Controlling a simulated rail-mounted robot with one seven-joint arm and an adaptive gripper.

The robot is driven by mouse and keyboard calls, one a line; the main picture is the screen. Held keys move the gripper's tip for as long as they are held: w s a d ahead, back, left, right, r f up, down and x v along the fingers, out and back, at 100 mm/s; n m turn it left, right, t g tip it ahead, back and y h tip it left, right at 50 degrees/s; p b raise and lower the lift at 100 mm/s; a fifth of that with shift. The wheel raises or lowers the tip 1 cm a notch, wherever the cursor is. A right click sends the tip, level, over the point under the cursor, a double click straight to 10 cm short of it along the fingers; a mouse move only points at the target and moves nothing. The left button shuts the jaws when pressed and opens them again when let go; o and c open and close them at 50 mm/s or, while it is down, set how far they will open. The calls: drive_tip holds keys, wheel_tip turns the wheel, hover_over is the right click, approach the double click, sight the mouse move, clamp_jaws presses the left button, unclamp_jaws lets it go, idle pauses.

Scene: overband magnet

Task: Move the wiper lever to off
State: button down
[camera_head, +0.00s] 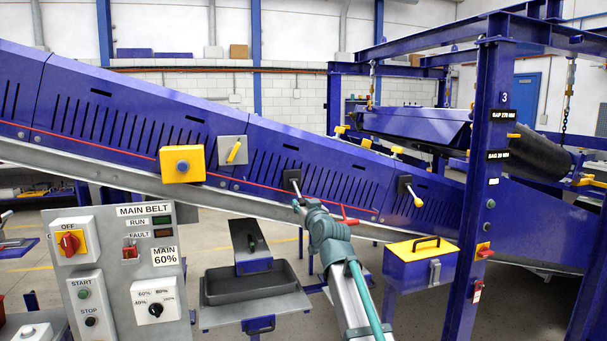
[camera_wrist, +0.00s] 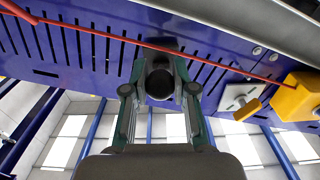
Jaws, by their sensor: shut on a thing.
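A lever on a black plate (camera_head: 292,177) sits on the side of the blue conveyor. Its short pale handle points down and slightly right to my gripper (camera_head: 300,205). In the wrist view my gripper (camera_wrist: 160,88) has its two fingers on either side of a dark round knob (camera_wrist: 159,84), shut on it against the blue panel. A second lever (camera_head: 411,192), with a yellow handle, sits further right on a black plate, tilted down right. No label marks either one as the wiper lever. The fingers hide part of the held lever.
A red pull cord (camera_wrist: 150,45) runs along the panel close to my gripper. A yellow box (camera_head: 182,164) and a grey plate with a yellow handle (camera_head: 234,151) are to the left. The main belt control panel (camera_head: 150,245) stands lower left, a blue-yellow box (camera_head: 420,262) lower right.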

drive_tip(key=c, duration=1.4)
unclamp_jaws()
drive_tip(key=shift+w+f, duration=0.15)
drive_tip(key=shift+f, duration=0.2)
drive_tip(key=o, duration=0.5)
drive_tip(key=shift+r, duration=0.1)
drive_tip(key=shift+o, duration=0.2)
drive_tip(key=v, duration=0.7)
